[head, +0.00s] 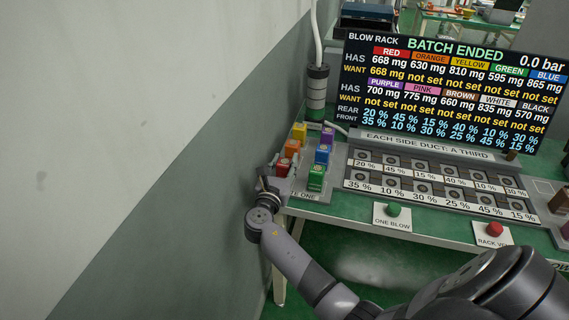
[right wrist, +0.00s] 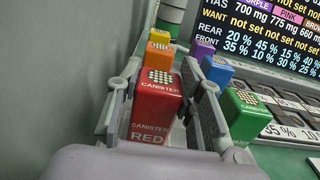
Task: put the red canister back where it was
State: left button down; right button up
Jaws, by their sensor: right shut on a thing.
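My right gripper (head: 270,184) is shut on the red canister (head: 283,168), at the near left end of the rack beside the wall. In the right wrist view the gripper (right wrist: 160,84) has a finger on each side of the red canister (right wrist: 156,104), which is upright with its perforated top and label showing. It lines up with the orange canister (head: 292,148) and yellow canister (head: 299,132) behind it. Its bottom is hidden, so I cannot tell whether it rests in the rack or is raised. My left gripper is not in view.
The green (head: 316,178), blue (head: 322,154) and purple (head: 327,137) canisters stand in the row to the right. The wall (head: 190,150) is close on the left. A display (head: 450,90) reads "BATCH ENDED". Green (head: 393,209) and red (head: 494,229) buttons sit at the table's front.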

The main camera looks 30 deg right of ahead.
jog(key=shift+f, duration=0.2)
jog(key=o, duration=1.3)
jog(key=shift+c, duration=0.2)
jog(key=shift+r, duration=0.3)
jog(key=v, duration=1.2)
jog(key=shift+b, duration=0.35)
jog(key=shift+f, duration=0.15)
